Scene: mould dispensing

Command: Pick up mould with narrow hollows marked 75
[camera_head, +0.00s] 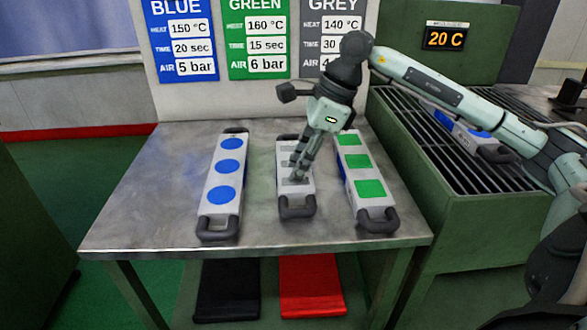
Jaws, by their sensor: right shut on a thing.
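Three long white moulds with dark end handles lie side by side on the metal table (140,215). The middle mould (307,192) has narrow grey hollows, partly hidden by my right gripper (297,177). That gripper points down onto the middle mould, its fingers shut on it near the centre. The mould appears to rest on the table still. The left mould (211,209) has round blue hollows; the right mould (376,212) has square green ones. I cannot read a 75 on any mould. My left gripper is out of view.
A green machine with a slatted bed (406,125) stands at the right, holding another blue-marked mould (446,121). Its display (445,38) reads 20 C. Blue, green and grey setting signs (258,45) stand behind the table. Black (228,290) and red (311,287) pieces lie below.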

